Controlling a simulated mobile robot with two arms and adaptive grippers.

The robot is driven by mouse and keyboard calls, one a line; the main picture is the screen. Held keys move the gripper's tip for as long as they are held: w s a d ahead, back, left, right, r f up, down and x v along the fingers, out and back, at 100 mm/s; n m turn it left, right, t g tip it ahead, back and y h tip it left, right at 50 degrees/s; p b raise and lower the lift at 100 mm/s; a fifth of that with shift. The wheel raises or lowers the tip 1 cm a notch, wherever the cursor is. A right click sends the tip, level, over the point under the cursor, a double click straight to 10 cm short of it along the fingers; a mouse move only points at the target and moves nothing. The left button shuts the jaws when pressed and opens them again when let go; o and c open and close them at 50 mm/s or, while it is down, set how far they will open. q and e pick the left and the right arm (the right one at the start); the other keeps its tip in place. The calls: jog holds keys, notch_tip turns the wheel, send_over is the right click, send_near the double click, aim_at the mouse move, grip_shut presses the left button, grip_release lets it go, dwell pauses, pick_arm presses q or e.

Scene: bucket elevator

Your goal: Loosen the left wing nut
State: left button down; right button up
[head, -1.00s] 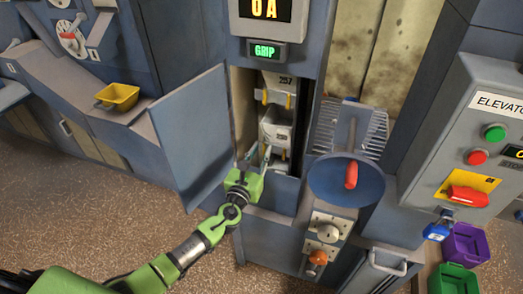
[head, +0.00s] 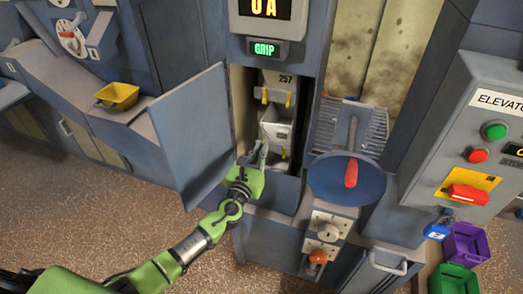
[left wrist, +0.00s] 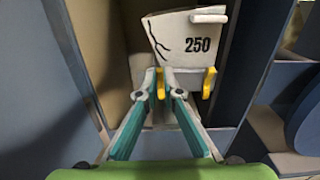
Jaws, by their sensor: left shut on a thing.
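A cracked white bucket marked 250 (left wrist: 188,40) hangs inside the open elevator housing, and in the head view it is the lower bucket (head: 278,128). The left wing nut (left wrist: 160,84) is yellow and sits at the bucket's lower left. The right wing nut (left wrist: 209,82), also yellow, stands apart to its right. My left gripper (left wrist: 160,78) has its two teal fingers shut on the left wing nut. In the head view my left gripper (head: 260,150) reaches into the housing and hides the nut. My right gripper is out of view.
The open housing door (head: 190,130) stands left of my arm. Bucket 257 (head: 275,82) hangs above, with yellow wing nuts of its own. A blue disc with a red handle (head: 351,173) is to the right. The GRIP sign (head: 264,50) is lit green.

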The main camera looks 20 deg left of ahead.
pick_arm(q)
jog(key=shift+a+f+n+b, duration=0.2)
jog(key=shift+n+b, duration=0.95)
jog(key=shift+n, duration=1.6)
jog(key=shift+a+f+n+b, duration=0.25)
jog(key=shift+n+b, duration=0.85)
jog(key=shift+n, duration=1.7)
jog(key=shift+a+f+n+b, duration=0.2)
jog(key=shift+n+b, duration=0.95)
jog(key=shift+n, duration=1.6)
jog(key=c, duration=2.2)
grip_release()
